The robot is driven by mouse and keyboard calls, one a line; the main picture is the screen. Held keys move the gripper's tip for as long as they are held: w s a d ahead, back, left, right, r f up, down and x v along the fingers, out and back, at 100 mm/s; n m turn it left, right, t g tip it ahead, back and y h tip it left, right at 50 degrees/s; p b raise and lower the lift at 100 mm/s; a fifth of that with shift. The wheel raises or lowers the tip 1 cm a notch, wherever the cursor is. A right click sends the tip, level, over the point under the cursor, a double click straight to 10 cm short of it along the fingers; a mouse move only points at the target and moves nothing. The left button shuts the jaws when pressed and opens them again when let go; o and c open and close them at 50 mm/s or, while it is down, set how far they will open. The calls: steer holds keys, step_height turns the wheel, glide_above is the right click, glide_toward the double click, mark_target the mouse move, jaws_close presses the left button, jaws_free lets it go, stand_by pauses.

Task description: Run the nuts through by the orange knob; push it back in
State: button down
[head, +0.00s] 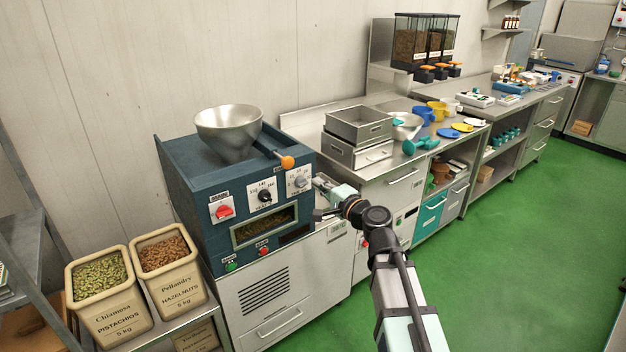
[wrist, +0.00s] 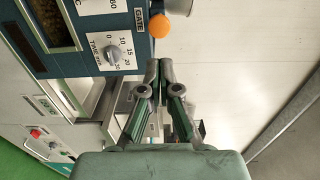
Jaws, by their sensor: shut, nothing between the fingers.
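The orange knob (head: 287,162) sits on the end of a short rod at the top front of the blue machine (head: 190,178), below a metal hopper (head: 229,128). The rod stands out toward the front. In the wrist view the knob (wrist: 160,26) shows beside a "GATE" label, just beyond my fingertips. My gripper (wrist: 160,66) is shut and empty, its tips pointing toward the knob with a small gap in the picture. In the head view my gripper (head: 322,186) is by the machine's right front corner, lower and right of the knob.
The machine front has a red switch (head: 223,211), dials, a viewing window (head: 264,226) and small buttons. Bins of pistachios (head: 98,277) and hazelnuts (head: 164,254) stand at left. Metal trays (head: 358,128) sit on the counter at right. Green floor in front is open.

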steer(key=p, duration=0.4)
glide_toward(284, 158)
steer(key=w+a, duration=0.1)
steer(key=w+a+f, duration=0.1)
steer(key=w, duration=0.3)
steer(key=shift+w+a+f, duration=0.15)
steer(key=shift+a+f, duration=0.2)
steer(key=shift+a, duration=0.05)
steer(key=b+x, duration=0.3)
steer(key=x, duration=0.3)
steer(key=shift+w+f+b, duration=0.1)
steer(key=shift+f+b, duration=0.05)
steer(key=shift+b, duration=0.25)
steer(key=shift+r, duration=0.3)
